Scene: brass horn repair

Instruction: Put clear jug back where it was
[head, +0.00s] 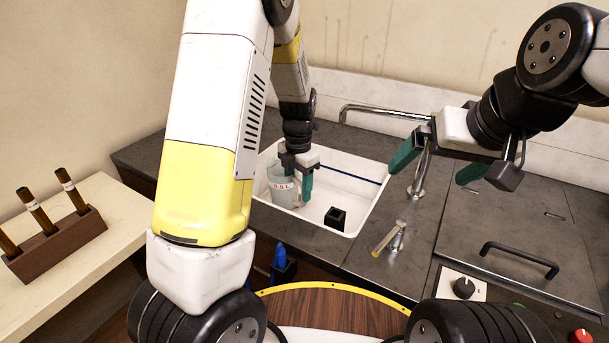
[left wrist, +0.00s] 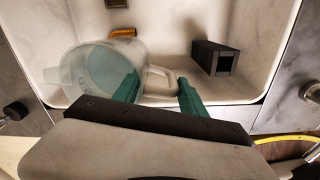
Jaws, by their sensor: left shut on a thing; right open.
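The clear jug (head: 281,186) with red lettering is inside the white sink basin (head: 352,205), near its left side. The jug (left wrist: 100,68) also shows in the left wrist view, its spout to the left and its handle (left wrist: 158,80) between my fingers. My left gripper (head: 302,188) reaches down into the basin and is shut on the jug's handle; its green fingers (left wrist: 160,92) stand on either side of it. I cannot tell whether the jug's base touches the basin floor. My right gripper (head: 438,164) is open and empty above the counter, right of the sink.
A black hollow block (head: 335,217) stands in the basin, right of the jug. A small yellowish tool (head: 385,240) lies on the counter. A wooden rack (head: 58,245) with brown tubes stands on the left table.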

